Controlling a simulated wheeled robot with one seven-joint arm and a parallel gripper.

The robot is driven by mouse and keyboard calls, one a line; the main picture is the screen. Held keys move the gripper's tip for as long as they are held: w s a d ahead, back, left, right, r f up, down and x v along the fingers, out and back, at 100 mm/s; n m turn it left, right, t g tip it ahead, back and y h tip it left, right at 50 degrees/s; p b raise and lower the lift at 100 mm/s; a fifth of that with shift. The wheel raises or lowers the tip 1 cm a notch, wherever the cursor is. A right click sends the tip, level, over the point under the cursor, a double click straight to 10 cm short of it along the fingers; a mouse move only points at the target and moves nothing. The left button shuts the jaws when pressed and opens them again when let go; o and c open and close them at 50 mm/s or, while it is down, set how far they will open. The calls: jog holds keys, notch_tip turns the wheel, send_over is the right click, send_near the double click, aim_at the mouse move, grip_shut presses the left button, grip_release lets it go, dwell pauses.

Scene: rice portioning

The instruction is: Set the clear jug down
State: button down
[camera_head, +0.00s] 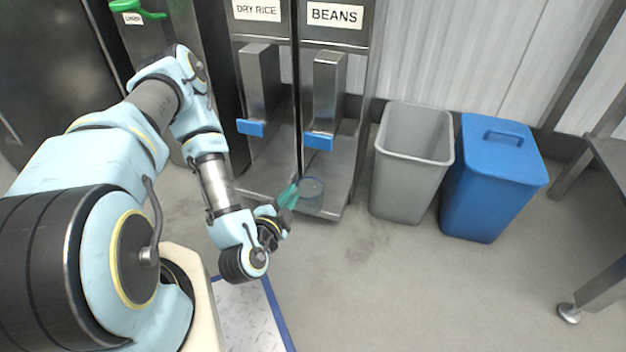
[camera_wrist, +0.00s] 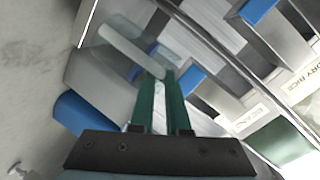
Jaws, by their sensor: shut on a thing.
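The clear jug (camera_head: 313,188) is see-through and hard to make out in the head view. It appears over the front of the steel base ledge below the BEANS dispenser. My gripper (camera_head: 294,188) has green fingers and is shut on the jug from its left side. In the wrist view, the green fingers of my gripper (camera_wrist: 160,76) close on the pale handle of the clear jug (camera_wrist: 124,38). Whether the jug's bottom touches the ledge cannot be told, and any contents are unclear.
The DRY RICE dispenser (camera_head: 260,85) and BEANS dispenser (camera_head: 326,90) have blue-tipped chutes. The steel ledge (camera_head: 335,170) lies below. A grey open bin (camera_head: 412,160) and a blue lidded bin (camera_head: 492,180) stand to the right. A steel table (camera_head: 612,160) is at far right. Front floor is clear.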

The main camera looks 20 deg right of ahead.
aim_at(311, 176)
jog(key=b+x, duration=0.2)
jog(key=x, duration=0.3)
jog(key=b+x, duration=0.1)
jog(key=x, duration=0.4)
jog(key=b+x, duration=0.2)
jog(key=x, duration=0.3)
jog(key=shift+w+r+b, duration=0.25)
jog(key=shift+r+b, duration=0.05)
jog(key=shift+b, duration=0.05)
notch_tip(311, 176, down, 4)
jog(key=b, duration=0.3)
jog(key=shift+f, duration=0.15)
jog(key=shift+w+d, duration=0.1)
jog(key=shift+d, duration=0.1)
jog(key=c, duration=1.3)
grip_release()
jog(key=o, duration=0.4)
